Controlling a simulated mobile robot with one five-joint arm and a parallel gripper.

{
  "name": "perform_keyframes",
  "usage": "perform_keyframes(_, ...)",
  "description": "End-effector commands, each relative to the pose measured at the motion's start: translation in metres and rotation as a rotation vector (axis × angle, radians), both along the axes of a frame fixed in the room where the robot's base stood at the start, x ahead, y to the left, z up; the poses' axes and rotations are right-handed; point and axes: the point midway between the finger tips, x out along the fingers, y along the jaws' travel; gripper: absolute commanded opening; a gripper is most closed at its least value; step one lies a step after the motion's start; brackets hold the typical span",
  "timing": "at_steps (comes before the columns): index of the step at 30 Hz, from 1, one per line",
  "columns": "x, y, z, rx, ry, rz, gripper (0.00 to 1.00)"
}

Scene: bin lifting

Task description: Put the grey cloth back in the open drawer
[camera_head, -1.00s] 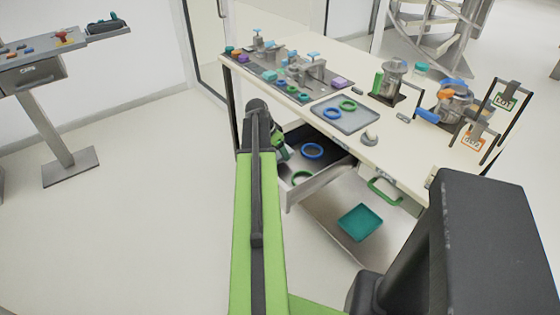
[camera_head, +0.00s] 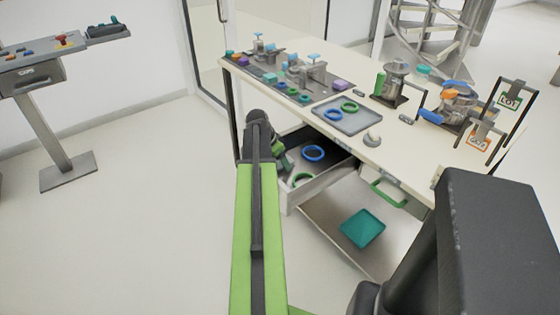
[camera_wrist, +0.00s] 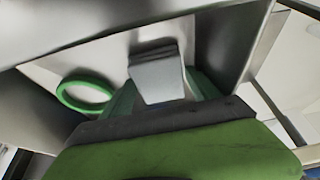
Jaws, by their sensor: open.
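The open drawer (camera_head: 318,187) sticks out from the near side of the workbench. My gripper (camera_head: 285,162) is open at the left end of the drawer, partly hidden by my arm in the head view. In the wrist view a pale grey block-like shape with dark layered edges (camera_wrist: 157,80) lies just in front of the gripper body. I cannot tell whether this is the grey cloth or a finger. No cloth shows clearly in the head view.
The workbench top (camera_head: 400,150) carries a grey tray (camera_head: 350,121) with two rings, clamps, metal pots and label stands. A teal tray (camera_head: 362,229) lies on the lower shelf. A control pedestal (camera_head: 50,130) stands at the left. The floor left of my arm is clear.

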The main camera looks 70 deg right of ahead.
Motion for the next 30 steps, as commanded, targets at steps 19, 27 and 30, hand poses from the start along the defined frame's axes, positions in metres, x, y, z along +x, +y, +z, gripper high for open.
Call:
perform_keyframes(19,0.019,0.032,0.104,0.0,0.0,0.0,0.7)
perform_keyframes(27,0.024,0.039,0.115,0.0,0.001,0.0,0.7)
perform_keyframes(30,0.024,0.039,0.114,0.0,0.0,-0.001,0.7)
